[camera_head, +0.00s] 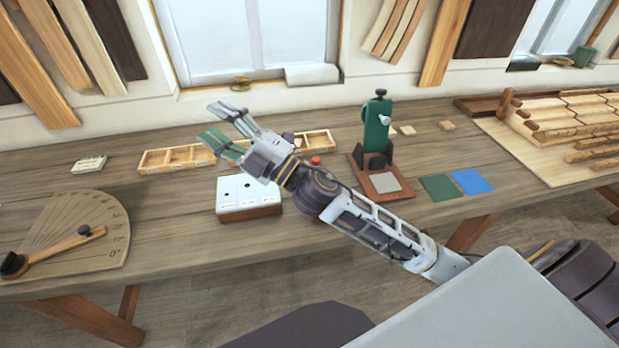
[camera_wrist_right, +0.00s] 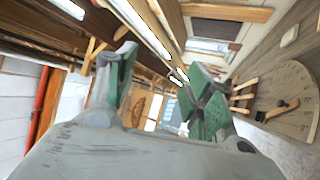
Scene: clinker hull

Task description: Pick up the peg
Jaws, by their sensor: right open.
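I cannot surely pick out the peg. A small red-topped piece (camera_head: 315,160) shows just beyond my right wrist in the head view, its lower part hidden by the arm. A white-topped block (camera_head: 248,190) with small dark holes stands on the bench, below my right gripper in the picture. My right gripper (camera_head: 221,124) is open and empty, raised above the bench with its fingers toward the upper left. Its green pads also show apart in the right wrist view (camera_wrist_right: 163,88). My left gripper is not in view.
A wooden compartment tray (camera_head: 178,158) lies behind the white block. A green press-like tool (camera_head: 376,130) stands right of my wrist, near green (camera_head: 438,187) and blue (camera_head: 472,181) squares. A fan-shaped protractor board (camera_head: 75,235) lies left. A clinker hull model (camera_head: 570,125) lies far right.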

